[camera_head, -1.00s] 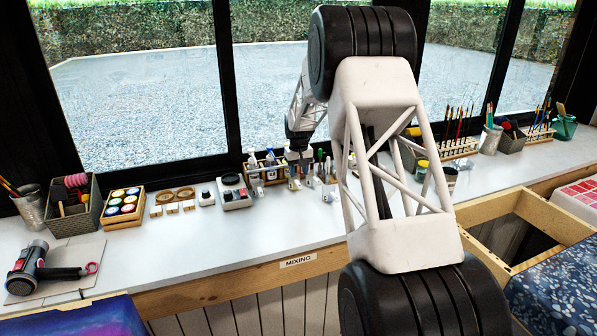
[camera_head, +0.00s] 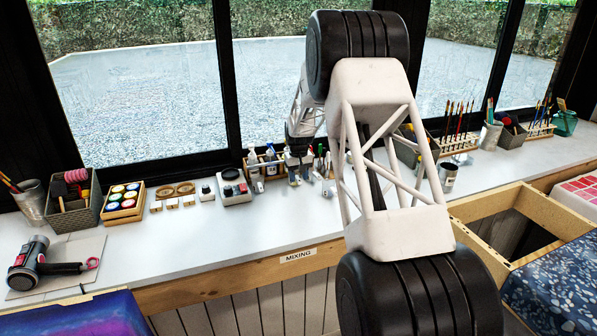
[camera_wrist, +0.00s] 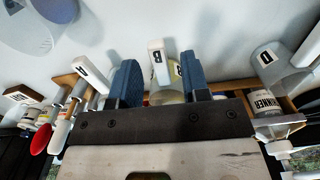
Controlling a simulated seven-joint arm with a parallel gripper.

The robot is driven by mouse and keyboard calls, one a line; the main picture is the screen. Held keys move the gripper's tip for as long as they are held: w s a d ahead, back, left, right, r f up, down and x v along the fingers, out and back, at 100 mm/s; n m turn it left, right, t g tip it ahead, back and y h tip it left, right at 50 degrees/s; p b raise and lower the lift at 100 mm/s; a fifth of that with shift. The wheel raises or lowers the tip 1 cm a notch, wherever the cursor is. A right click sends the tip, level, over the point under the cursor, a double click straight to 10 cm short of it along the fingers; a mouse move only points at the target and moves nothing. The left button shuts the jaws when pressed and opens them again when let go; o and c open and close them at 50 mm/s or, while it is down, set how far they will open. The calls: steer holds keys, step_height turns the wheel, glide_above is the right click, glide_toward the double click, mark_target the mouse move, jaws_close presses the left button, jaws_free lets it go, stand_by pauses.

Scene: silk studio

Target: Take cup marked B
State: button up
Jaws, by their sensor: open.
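The cup marked B shows in the wrist view as a white handle (camera_wrist: 156,60) with a black B and a pale yellowish body (camera_wrist: 167,97) behind it. My gripper (camera_wrist: 159,80) is open, with one blue finger to the left of the B handle and one to the right. The right finger is close to the handle; I cannot tell if it touches. The dark gripper base hides the cup's lower part in this view.
Another lettered handle (camera_wrist: 92,74) stands left of the fingers, and a cup marked D (camera_wrist: 268,58) stands to the right. A thinner jar (camera_wrist: 265,102) is beside the D cup. A wooden rack of bottles (camera_head: 264,163) stands behind. The counter (camera_head: 230,226) in front is clear.

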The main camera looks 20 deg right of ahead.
steer(key=shift+f, duration=0.85)
jaws_close()
steer(key=shift+r, duration=0.15)
steer(key=shift+r, duration=0.9)
steer(key=shift+r, duration=0.15)
